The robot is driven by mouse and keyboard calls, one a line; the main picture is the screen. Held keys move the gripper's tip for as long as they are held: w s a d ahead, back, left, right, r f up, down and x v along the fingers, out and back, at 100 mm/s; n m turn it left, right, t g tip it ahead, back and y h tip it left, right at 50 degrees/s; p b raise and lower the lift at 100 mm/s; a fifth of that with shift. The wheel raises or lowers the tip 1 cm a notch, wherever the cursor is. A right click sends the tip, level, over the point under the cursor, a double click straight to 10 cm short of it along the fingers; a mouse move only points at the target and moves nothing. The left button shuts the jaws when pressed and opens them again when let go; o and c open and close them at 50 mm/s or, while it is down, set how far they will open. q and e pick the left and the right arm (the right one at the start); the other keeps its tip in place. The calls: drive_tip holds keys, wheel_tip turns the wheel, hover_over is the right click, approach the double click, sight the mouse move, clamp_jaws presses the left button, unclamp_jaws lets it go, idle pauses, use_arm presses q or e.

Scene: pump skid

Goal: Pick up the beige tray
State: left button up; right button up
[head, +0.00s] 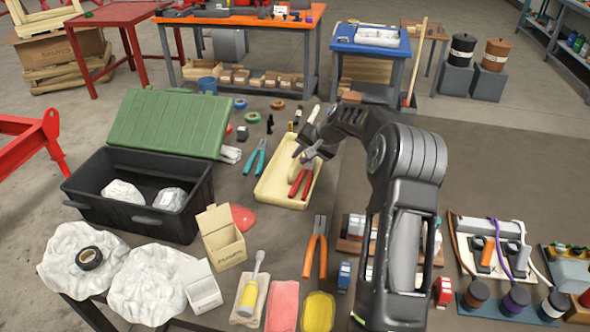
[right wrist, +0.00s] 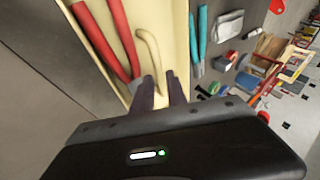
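The beige tray (head: 271,186) lies on the grey work surface in the head view, with red-handled pliers (head: 301,180) in it. My right gripper (head: 308,152) is over the tray's far right part. In the right wrist view the tray (right wrist: 165,18) fills the upper middle, with the red handles (right wrist: 107,40) on its left. A curved beige piece (right wrist: 150,50), perhaps a handle of the tray, ends close to the fingers. The right gripper's fingers (right wrist: 163,90) are apart with a gap between them; I cannot tell whether they touch the tray. My left gripper is not in view.
Teal pliers (head: 256,157) lie just left of the tray, and orange pliers (head: 316,247) nearer. A black crate with a green lid (head: 168,122) stands at left. An open carton (head: 222,240) stands nearer. The dark surface beyond my right arm is mostly clear.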

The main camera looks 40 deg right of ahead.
sight(296, 160)
drive_tip(key=p+x, duration=0.1)
drive_tip(key=x, duration=0.3)
drive_tip(key=shift+w+f+p, duration=0.2)
drive_tip(key=shift+f+p, duration=0.15)
drive_tip(key=shift+p, duration=0.05)
drive_tip(key=shift+w+d+f, duration=0.1)
drive_tip(key=shift+w+f, duration=0.05)
clamp_jaws()
